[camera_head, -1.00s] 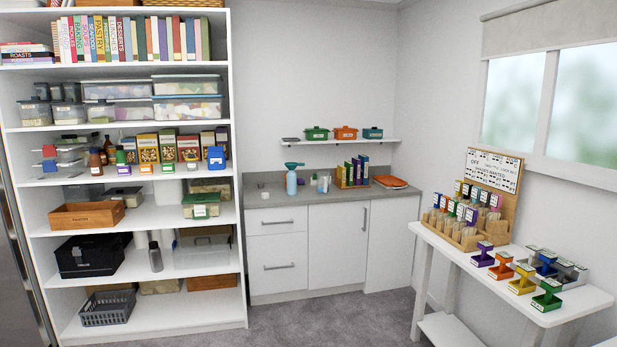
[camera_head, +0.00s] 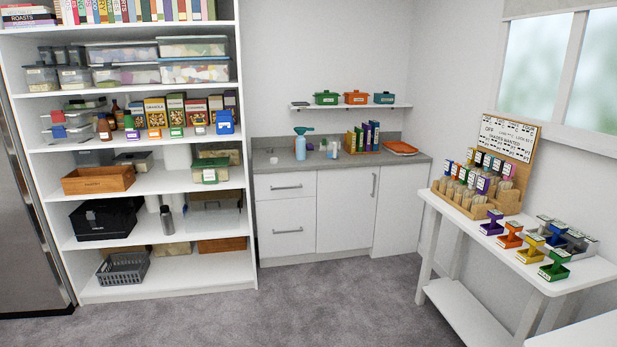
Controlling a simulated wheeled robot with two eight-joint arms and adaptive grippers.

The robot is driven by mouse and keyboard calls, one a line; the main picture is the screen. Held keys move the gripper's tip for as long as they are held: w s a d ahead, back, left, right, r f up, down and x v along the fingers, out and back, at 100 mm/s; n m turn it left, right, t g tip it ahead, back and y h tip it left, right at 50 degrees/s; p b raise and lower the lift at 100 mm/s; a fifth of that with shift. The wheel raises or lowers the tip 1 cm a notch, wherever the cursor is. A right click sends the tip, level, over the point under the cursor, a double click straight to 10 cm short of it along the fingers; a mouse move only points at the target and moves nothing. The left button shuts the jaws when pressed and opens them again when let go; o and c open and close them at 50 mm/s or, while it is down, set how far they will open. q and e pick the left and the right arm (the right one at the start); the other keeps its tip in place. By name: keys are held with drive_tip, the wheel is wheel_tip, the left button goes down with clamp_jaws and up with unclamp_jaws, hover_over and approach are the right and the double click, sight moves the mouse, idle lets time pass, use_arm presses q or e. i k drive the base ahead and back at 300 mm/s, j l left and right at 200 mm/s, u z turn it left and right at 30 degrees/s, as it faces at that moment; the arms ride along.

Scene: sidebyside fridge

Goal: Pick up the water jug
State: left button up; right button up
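I cannot make out anything that is clearly a water jug. A light-blue bottle with a teal top (camera_head: 301,145) stands upright on the grey counter (camera_head: 278,164) at the back. A grey metal bottle (camera_head: 166,220) stands on a low level of the white shelf unit at left. Neither of my grippers is in view.
The white shelf unit (camera_head: 247,130) holds bins, boxes, a wooden crate (camera_head: 98,180) and a grey basket (camera_head: 123,268). A steel fridge edge (camera_head: 32,230) is at far left. The carpet (camera_head: 300,305) between is clear.

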sight(332, 143)
drive_tip(key=i+z, duration=0.3)
drive_tip(key=i, duration=1.7)
drive_tip(key=i+u, duration=0.1)
drive_tip(key=i, duration=0.4)
drive_tip(key=i+l+u, duration=0.15)
drive_tip(key=i, duration=0.35)
drive_tip(key=i+l+u, duration=0.1)
drive_tip(key=i, duration=0.4)
drive_tip(key=i+l+u, duration=0.1)
drive_tip(key=i+l, duration=0.15)
drive_tip(key=i, duration=0.25)
drive_tip(key=i+l+u, duration=0.5)
drive_tip(key=i, duration=0.15)
